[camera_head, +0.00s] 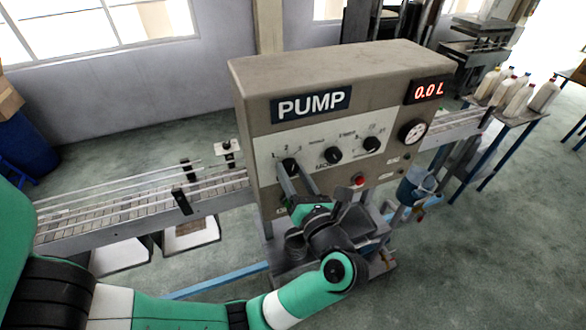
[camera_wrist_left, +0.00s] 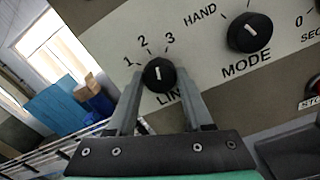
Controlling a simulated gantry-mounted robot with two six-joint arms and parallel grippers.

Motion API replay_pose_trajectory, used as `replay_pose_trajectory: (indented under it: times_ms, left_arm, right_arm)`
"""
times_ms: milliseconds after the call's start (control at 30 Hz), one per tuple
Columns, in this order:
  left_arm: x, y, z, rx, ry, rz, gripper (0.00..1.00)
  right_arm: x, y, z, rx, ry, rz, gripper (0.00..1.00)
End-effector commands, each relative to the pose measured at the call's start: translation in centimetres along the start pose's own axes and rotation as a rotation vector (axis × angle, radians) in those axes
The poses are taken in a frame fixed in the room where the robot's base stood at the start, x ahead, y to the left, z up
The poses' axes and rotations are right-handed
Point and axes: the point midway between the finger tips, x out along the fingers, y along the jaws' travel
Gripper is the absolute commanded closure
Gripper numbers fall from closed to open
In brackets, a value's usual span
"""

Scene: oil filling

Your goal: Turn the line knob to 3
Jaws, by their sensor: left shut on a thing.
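The line knob (camera_wrist_left: 158,75) is a black round knob with a white pointer mark, on the pale panel of the pump. In the left wrist view its mark points nearly straight up, between the printed 2 and 3. My left gripper (camera_wrist_left: 160,90) has one finger on each side of the knob and is shut on it. In the head view the fingers of my left gripper (camera_head: 291,174) reach the line knob (camera_head: 289,166) at the panel's left end and partly hide it. My right gripper is not in view.
The mode knob (camera_wrist_left: 249,33) is right of the line knob, and another black knob (camera_head: 372,144) is further right. The pump (camera_head: 340,70) has a red 0.0 L display (camera_head: 429,90), a gauge (camera_head: 411,131) and a red button (camera_head: 359,181). A conveyor (camera_head: 130,205) runs left; bottles (camera_head: 518,100) stand right.

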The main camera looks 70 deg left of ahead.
Motion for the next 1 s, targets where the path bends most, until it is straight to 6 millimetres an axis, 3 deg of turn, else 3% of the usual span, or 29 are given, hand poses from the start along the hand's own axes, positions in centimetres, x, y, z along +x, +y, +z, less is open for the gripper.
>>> replay_pose_trajectory:
  times_ms: [500,1000]
  left_arm:
    - [0.0,0.2,0.3,0.398,0.0,0.0,1.0]
    - [0.0,0.1,0.1,0.513,0.0,0.001,1.0]
  right_arm:
    - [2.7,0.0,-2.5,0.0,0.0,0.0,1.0]
    - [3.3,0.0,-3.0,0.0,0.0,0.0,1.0]
